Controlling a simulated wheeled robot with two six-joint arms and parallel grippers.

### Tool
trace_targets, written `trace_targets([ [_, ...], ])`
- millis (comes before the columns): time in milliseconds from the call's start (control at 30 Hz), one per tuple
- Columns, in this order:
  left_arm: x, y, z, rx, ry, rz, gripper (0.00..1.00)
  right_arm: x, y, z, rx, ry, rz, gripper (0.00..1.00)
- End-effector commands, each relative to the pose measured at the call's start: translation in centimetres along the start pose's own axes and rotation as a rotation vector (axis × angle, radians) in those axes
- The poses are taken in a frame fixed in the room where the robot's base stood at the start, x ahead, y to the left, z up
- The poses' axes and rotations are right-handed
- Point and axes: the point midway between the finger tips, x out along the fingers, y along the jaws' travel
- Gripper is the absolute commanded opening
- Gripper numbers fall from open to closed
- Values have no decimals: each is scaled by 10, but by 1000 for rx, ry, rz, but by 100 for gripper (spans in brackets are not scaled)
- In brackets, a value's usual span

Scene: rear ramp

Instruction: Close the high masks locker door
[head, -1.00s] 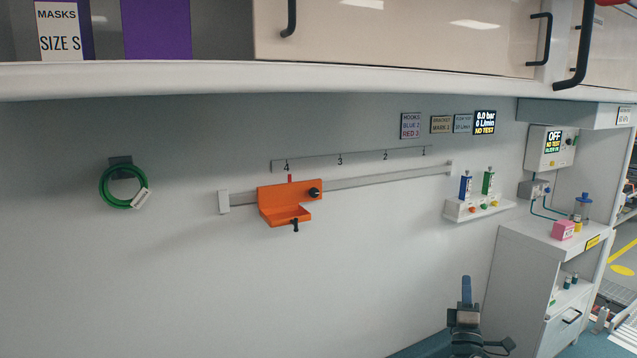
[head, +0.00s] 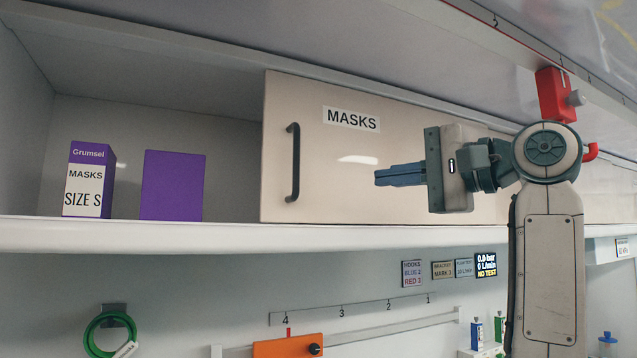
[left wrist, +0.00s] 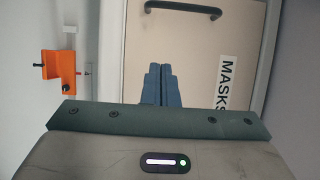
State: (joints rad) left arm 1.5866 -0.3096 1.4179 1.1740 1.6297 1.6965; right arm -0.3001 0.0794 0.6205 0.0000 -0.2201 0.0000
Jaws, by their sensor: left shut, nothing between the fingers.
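The masks locker door (head: 350,190) is a beige panel labelled MASKS with a dark vertical handle (head: 293,162) near its left edge. It covers the right part of the upper locker; the left part stands open. My left gripper (head: 378,177) is shut and empty, in front of the door and right of the handle, its blue fingers pointing left. In the left wrist view, turned sideways, the closed fingers (left wrist: 161,86) point toward the handle (left wrist: 183,10), with a gap between. My right gripper is not in view.
Inside the open part stand a purple-and-white Grumsel masks box (head: 88,185) and a plain purple box (head: 172,186). A white shelf edge (head: 130,236) runs below. A red fitting (head: 553,95) hangs at the upper right. An orange holder (head: 285,348) is on the wall beneath.

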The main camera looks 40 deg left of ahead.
Motion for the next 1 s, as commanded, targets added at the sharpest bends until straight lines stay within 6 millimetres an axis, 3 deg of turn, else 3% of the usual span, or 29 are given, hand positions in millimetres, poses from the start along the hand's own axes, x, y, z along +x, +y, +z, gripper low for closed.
trace_targets([
  [167, 21, -2, 0, -1, -4, 3, 0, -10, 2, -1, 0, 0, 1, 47],
  [533, 100, -5, 1, 1, -7, -2, 0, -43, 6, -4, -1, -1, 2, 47],
  [800, 106, -2, 31, 1, -1, -1, 0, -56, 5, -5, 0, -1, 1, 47],
  [1000, 108, 0, 39, 2, -2, -2, 0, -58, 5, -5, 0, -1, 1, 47],
])
